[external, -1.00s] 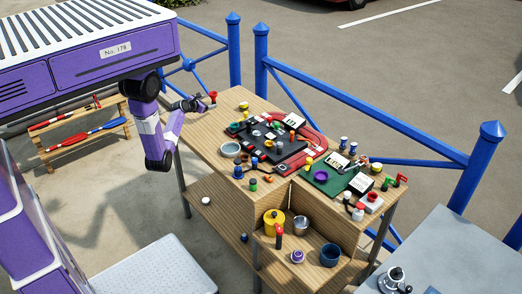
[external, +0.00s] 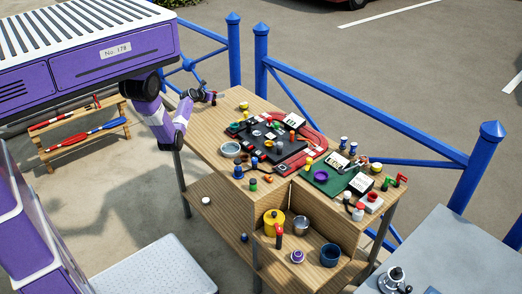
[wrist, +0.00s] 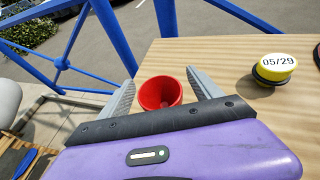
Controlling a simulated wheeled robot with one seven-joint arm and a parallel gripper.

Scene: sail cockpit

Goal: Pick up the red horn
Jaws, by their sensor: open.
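The red horn (wrist: 160,93) shows in the wrist view as a red, open-mouthed bell near the edge of the wooden table (wrist: 215,60). It appears between the two grey fingers of my gripper (wrist: 160,85), which are spread apart. I cannot tell whether either finger touches it. In the external view my gripper (external: 208,97) is at the far left corner of the table (external: 195,140). There the horn is mostly hidden by my gripper.
A yellow-capped round item (wrist: 274,68) marked 05/29 stands right of the horn. A blue railing (wrist: 112,35) runs beyond the table edge. In the external view a black board (external: 262,145) with small pots and a red strap crowd the table's middle.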

